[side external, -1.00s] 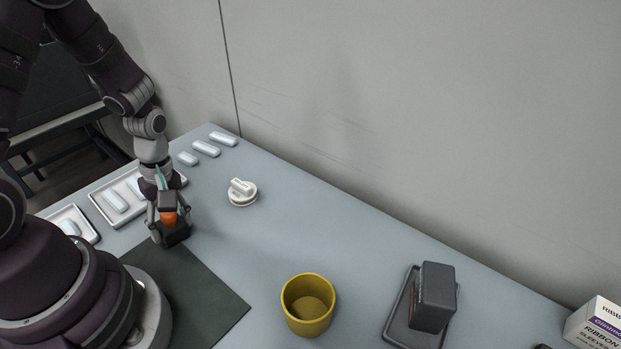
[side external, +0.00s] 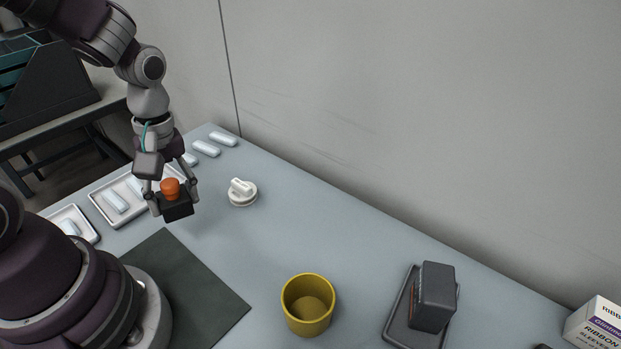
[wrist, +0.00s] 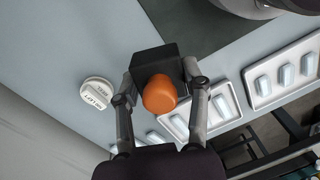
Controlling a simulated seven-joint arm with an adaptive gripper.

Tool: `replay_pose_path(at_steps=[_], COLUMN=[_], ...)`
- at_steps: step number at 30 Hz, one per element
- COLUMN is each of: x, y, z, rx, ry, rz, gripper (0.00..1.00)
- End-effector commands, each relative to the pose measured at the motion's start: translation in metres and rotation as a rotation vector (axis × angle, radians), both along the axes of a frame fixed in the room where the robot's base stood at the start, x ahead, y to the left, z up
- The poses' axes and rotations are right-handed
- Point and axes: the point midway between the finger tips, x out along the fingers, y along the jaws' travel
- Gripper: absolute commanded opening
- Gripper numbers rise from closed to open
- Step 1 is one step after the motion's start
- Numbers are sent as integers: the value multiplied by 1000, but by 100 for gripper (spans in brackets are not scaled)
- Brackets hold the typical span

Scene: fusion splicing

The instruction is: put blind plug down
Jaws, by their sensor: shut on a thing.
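The blind plug, a black block (side external: 178,210) with an orange knob on top, is held in my gripper (side external: 172,198). The two fingers are shut on opposite sides of the block. In the wrist view the black block (wrist: 153,62) sits between the fingertips (wrist: 158,76), with the orange knob facing the camera. The plug looks roughly level and appears raised above the grey table, past the far corner of the dark mat (side external: 190,290). Its underside is hidden, so the exact gap cannot be told.
A white round lettered piece (side external: 242,193) lies right of the plug. White trays (side external: 98,205) with pale bars are behind and left. Loose pale bars (side external: 206,149) lie beyond. A yellow cup (side external: 308,305) and a grey tray with a dark box (side external: 433,297) stand farther right.

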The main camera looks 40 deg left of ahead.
Motion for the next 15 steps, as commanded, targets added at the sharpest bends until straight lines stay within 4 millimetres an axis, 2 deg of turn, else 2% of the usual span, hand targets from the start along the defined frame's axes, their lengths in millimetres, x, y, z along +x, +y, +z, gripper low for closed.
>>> replay_pose_path(at_steps=[3, 6, 10, 11, 15], x=[-5, -14, -18, -14, 24], y=[-41, -69, -89, -92, -106], z=[-16, -26, -33, -34, -38], rx=[-13, -31, -47, -49, -50], ry=[-29, -57, -79, -83, -86], rz=[-222, -381, -490, -498, -499], gripper=[8, 8, 8, 8, 8])
